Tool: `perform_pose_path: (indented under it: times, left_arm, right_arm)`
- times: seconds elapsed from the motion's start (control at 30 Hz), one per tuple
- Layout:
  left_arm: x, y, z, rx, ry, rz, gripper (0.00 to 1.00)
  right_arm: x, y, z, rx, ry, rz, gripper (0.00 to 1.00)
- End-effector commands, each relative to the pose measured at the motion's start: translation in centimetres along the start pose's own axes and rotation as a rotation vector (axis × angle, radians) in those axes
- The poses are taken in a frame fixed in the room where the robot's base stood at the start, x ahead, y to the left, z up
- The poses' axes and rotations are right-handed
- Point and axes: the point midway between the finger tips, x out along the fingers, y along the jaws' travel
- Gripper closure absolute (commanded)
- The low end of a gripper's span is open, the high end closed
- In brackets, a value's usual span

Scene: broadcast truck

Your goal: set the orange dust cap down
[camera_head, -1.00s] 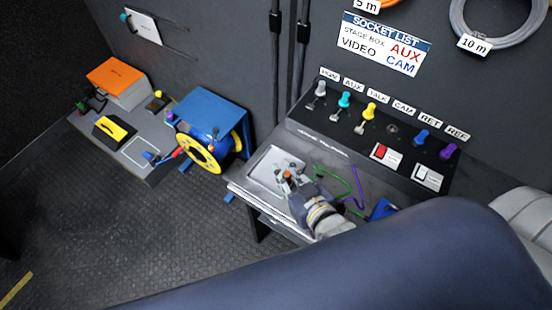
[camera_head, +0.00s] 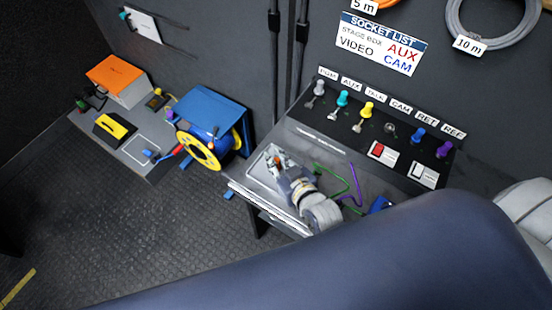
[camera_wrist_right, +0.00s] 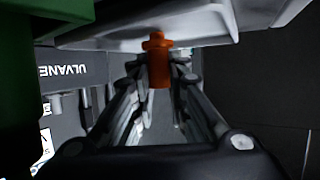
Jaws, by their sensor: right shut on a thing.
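The orange dust cap (camera_wrist_right: 158,62) shows in the right wrist view, upright in the picture between the two fingers of my right gripper (camera_wrist_right: 160,75). The gripper is shut on it. The cap's upper end is close to a pale flat surface (camera_wrist_right: 130,32); I cannot tell whether they touch. In the head view my right gripper (camera_head: 275,160) is over the pale tray (camera_head: 256,171) on the desk, and the cap is only a tiny orange spot at its fingertips. My left gripper is not in view.
A socket panel with coloured plugs (camera_head: 366,109) stands behind the desk. Green (camera_head: 335,176) and purple (camera_head: 356,182) cables lie right of my gripper. A blue cable reel (camera_head: 215,118) and an orange box (camera_head: 116,74) are at the left.

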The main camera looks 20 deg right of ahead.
Motion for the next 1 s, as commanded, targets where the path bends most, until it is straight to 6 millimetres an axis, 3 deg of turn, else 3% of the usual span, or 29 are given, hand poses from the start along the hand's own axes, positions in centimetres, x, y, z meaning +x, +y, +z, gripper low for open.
perform_pose_path:
  times: [0.17,0.2,0.27,0.67,0.83,1.0]
  left_arm:
    - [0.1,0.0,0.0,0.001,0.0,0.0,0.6]
    - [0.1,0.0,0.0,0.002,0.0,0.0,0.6]
    - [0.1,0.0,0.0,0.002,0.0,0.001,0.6]
    - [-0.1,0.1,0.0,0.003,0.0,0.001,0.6]
    - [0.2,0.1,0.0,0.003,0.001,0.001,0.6]
    - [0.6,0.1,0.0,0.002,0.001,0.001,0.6]
  right_arm:
    - [0.1,0.0,0.3,-0.001,-0.001,0.0,1.0]
    - [0.1,0.0,0.2,0.0,0.0,0.0,0.79]
    - [0.1,0.0,0.2,0.0,0.0,0.0,0.66]
    - [-0.1,0.0,-0.1,0.0,-0.001,0.0,0.66]
    - [-2.1,0.0,0.2,-0.001,-0.003,0.0,0.66]
    - [-5.5,0.0,0.3,-0.001,-0.004,-0.001,0.66]
